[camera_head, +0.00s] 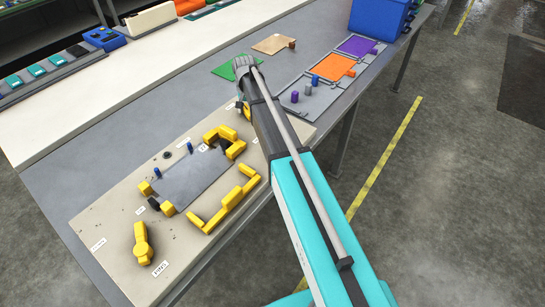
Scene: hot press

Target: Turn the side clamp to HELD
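A yellow lever (141,245), which looks like the side clamp, sits at the near left of the beige fixture board (112,212). It has a round hub, and its arm points up and slightly left. One small white label (160,269) lies below right of it and another label (98,245) lies to its left; I cannot read either surely. The lever touches neither label. My arm reaches over the board's right end, well away from the lever. My gripper cannot be made out; the arm's far end hides it or it is out of sight.
A grey plate (190,180) lies among yellow blocks on the board, with two blue pins. A yellow bracket (225,207) runs along its near side. Grey trays (308,98) with orange and purple pieces and a blue bin (380,15) stand behind right.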

